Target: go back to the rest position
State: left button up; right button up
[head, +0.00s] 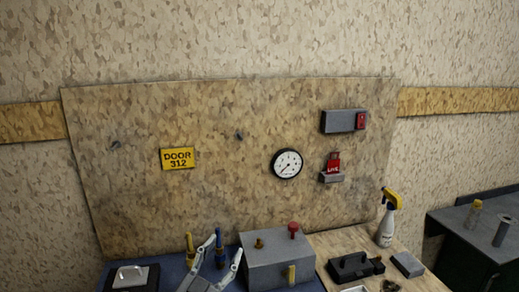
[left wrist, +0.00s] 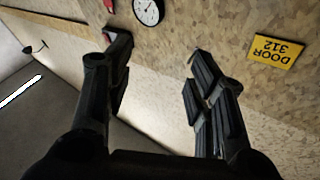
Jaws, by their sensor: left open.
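My left gripper (head: 225,248) shows at the bottom centre of the head view, in front of the lower board and left of the grey box. Its two fingers point upward, spread apart, with nothing between them. In the left wrist view the gripper (left wrist: 157,48) has its dark fingers wide apart and empty, with the wooden board beyond. My right gripper is not in view.
The board (head: 220,110) carries a yellow door sign (head: 178,159), a gauge (head: 287,164) and a red switch (head: 361,121). A grey box (head: 270,265) with knobs stands beside my gripper. A spray bottle (head: 386,228) stands right. Air above the bench is free.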

pick_arm(q)
jog(key=s+a+f+n+g+y, duration=0.2)
jog(key=s+a+f+y, duration=0.1)
jog(key=s+f, duration=0.1)
jog(key=s+a+f+n+g+y, duration=0.2)
jog(key=s+a+f+n+y, duration=0.1)
jog(key=f, duration=0.4)
jog(key=s+a+f+n+g+y, duration=0.2)
jog(key=s+a+f+g, duration=0.1)
jog(key=s+a+f, duration=0.2)
jog(key=shift+a+f+y, duration=0.1)
jog(key=shift+f+y, duration=0.05)
jog(key=shift+y, duration=0.25)
jog(key=s+f+g+h, duration=0.1)
jog(key=s+f+g, duration=0.3)
jog(key=s, duration=0.6)
jog(key=s+f+g, duration=0.4)
jog(key=s, duration=0.6)
notch_tip(320, 180, down, 28)
jog(key=s+r+g+b, duration=0.1)
jog(key=s+g, duration=0.1)
jog(key=s+a+f, duration=0.1)
jog(key=s+f, duration=0.7)
jog(key=s+a+f+m+g, duration=0.1)
jog(key=s+a+f, duration=0.1)
jog(key=s+f, duration=0.6)
jog(key=shift+s+a+f+b, duration=0.35)
jog(key=shift+f+b, duration=0.1)
jog(key=shift+f, duration=0.1)
